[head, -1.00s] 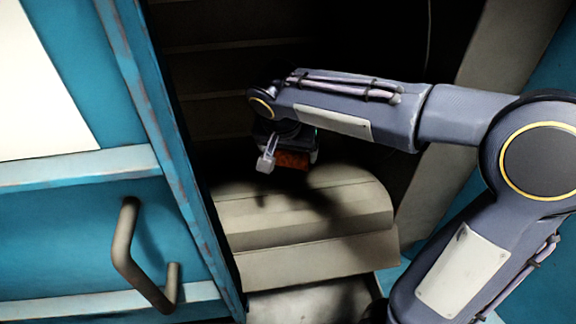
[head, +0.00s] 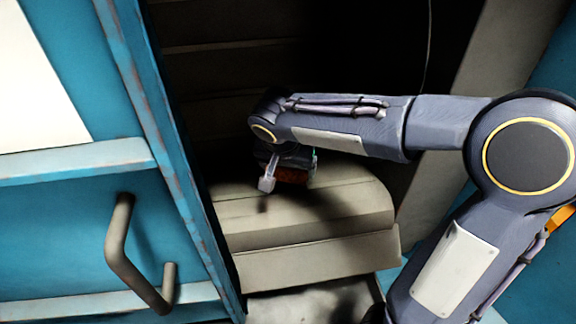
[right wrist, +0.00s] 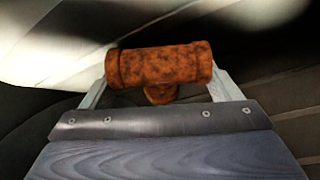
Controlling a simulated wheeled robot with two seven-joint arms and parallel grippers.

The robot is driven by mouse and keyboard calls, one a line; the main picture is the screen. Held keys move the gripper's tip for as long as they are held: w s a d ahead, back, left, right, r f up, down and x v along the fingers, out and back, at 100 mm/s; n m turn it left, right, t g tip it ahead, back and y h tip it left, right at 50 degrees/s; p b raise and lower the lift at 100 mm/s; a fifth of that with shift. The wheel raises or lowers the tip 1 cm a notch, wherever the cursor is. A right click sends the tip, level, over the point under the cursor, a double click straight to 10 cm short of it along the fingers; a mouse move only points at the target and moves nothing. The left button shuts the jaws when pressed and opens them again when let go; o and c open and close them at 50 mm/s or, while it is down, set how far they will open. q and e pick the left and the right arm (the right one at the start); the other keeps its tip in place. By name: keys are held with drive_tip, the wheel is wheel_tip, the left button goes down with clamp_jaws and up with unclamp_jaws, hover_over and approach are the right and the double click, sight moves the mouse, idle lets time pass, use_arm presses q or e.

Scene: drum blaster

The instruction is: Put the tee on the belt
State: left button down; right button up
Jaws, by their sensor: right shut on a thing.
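The tee is a rusty orange-brown pipe piece. In the right wrist view the tee (right wrist: 165,65) lies crosswise between the two fingers of my right gripper (right wrist: 163,82), with its short branch toward the palm. In the head view the tee (head: 292,175) shows small and dark under the wrist of my right gripper (head: 288,181). The belt (head: 300,215) is a grey-beige slatted band that curves over at its front end. The tee is over the belt near this curved end; whether it touches is unclear. My left gripper is out of view.
A blue cabinet frame (head: 165,150) runs along the left of the opening, with a blue door and a grey bar handle (head: 120,245). A beige panel (head: 440,165) stands on the right. The back of the opening is dark.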

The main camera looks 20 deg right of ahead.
drive_tip(key=shift+f, duration=0.15)
drive_tip(key=o, duration=1.3)
drive_tip(key=shift+o, duration=0.2)
